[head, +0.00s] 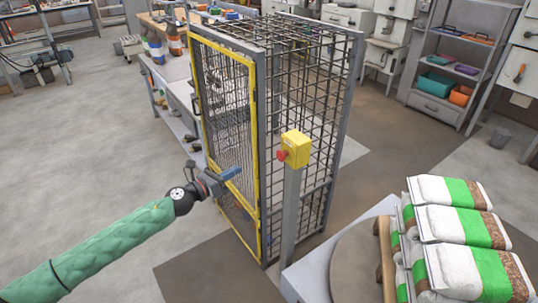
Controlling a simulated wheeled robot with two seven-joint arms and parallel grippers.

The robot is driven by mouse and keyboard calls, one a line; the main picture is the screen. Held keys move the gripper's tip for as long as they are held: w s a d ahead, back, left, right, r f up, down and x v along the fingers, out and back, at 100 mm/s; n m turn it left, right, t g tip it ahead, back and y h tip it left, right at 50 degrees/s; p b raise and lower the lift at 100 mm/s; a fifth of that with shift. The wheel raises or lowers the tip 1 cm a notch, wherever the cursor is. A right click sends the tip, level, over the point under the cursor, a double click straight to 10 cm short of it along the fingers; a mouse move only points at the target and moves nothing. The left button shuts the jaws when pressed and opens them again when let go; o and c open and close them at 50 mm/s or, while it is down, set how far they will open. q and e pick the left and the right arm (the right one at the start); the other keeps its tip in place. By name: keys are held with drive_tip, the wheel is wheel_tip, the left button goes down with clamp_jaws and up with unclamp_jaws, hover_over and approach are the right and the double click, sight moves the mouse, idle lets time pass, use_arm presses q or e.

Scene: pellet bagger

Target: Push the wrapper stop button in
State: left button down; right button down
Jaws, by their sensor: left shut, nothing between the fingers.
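The wrapper stop button (282,155) is red and sits on the left face of a yellow box (297,143). The box tops a grey post (290,215) in front of the mesh cage. My left gripper (236,172) is shut and empty, with its bluish fingertips pointing right toward the button. In the picture it is left of the button and slightly lower, with a visible gap between them. I cannot tell the gap in depth. My right gripper is not in view.
A mesh cage with a yellow-framed door (254,125) stands just behind my left gripper. A round turntable (357,262) and a pallet stacked with white and green bags (457,225) are at the lower right.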

sight(278, 157)
use_arm(q)
drive_tip(key=m, duration=0.1)
drive_tip(key=s+m+g, duration=0.1)
drive_tip(key=m, duration=0.1)
drive_tip(key=d+m+h, duration=0.1)
drive_tip(key=shift+s+d+f+g, duration=0.1)
drive_tip(key=shift+s+f+g, duration=0.05)
drive_tip(key=shift+s+g, duration=0.2)
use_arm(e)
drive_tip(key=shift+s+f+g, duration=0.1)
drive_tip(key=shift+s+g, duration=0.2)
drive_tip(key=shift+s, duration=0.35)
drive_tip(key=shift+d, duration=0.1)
